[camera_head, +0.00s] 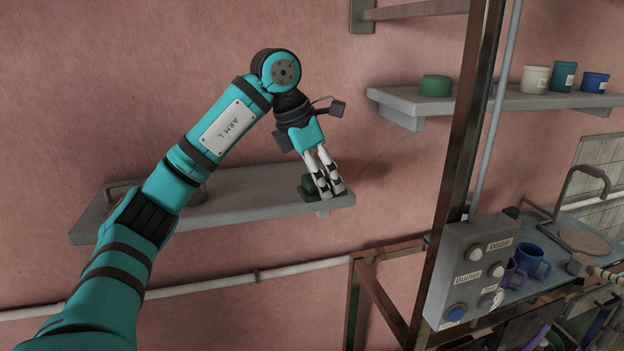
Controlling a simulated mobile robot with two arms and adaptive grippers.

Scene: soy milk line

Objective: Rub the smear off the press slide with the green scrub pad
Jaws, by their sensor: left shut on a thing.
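My left gripper (330,181) reaches down at the front right end of the grey wall shelf (240,217). Its pale fingers are shut on a dark green block, which looks like the green scrub pad (308,187). The pad is at the shelf top, partly hidden behind the fingers; I cannot tell whether it rests on the shelf or is just above it. I cannot make out the press slide or a smear with certainty. My right gripper is not in view.
A rusty post (462,150) and a button box (470,270) stand right of my arm. Mugs (530,259) and a round lid-like plate (584,242) are behind the box.

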